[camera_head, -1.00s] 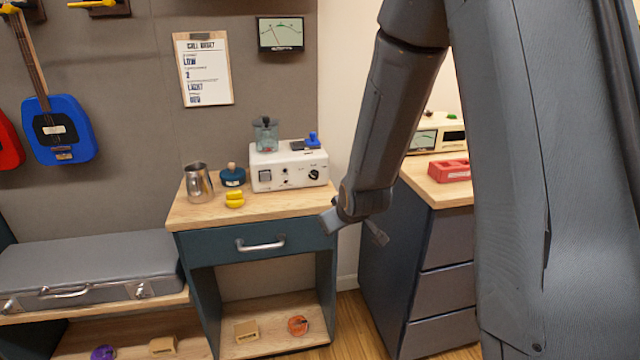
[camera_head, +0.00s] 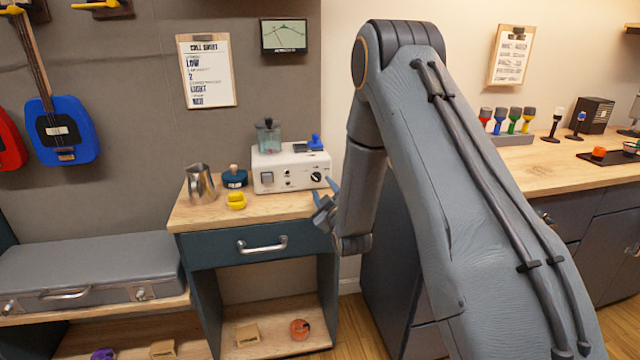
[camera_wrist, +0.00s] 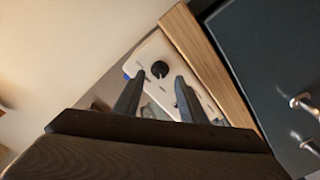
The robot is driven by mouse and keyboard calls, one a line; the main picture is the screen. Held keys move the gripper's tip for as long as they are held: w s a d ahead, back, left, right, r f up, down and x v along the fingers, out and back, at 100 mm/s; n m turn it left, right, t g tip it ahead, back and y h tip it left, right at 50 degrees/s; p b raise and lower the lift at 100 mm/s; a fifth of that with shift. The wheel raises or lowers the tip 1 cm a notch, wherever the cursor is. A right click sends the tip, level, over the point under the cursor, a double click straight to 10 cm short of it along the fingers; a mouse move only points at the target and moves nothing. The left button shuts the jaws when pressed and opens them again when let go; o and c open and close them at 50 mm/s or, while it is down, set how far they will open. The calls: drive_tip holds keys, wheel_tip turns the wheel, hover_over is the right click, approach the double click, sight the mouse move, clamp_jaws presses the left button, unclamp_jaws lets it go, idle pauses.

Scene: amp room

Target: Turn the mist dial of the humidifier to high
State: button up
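The humidifier appears to be the white box (camera_head: 291,168) with a clear tank (camera_head: 269,136) on top, on the small wooden-topped cabinet. A black dial (camera_head: 317,177) sits at the right of its front face. In the wrist view the dial (camera_wrist: 160,69) shows on the white box (camera_wrist: 147,55), just beyond and between my fingertips. My gripper (camera_head: 328,195) is open and empty, close to the box's front right corner. It also shows in the wrist view (camera_wrist: 161,78), fingers apart. I cannot read the dial's setting or see contact with it.
The cabinet top (camera_head: 215,214) also holds a metal pitcher (camera_head: 201,183), a dark blue round object (camera_head: 235,177) and yellow pieces (camera_head: 236,200). A drawer handle (camera_head: 262,245) sticks out below. A clipboard sheet (camera_head: 207,72) hangs on the wall behind.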

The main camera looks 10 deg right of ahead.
sight(318, 181)
drive_tip(key=shift+w+a, duration=0.1)
drive_tip(key=shift+w, duration=2.1)
drive_tip(key=shift+c, duration=0.3)
clamp_jaws()
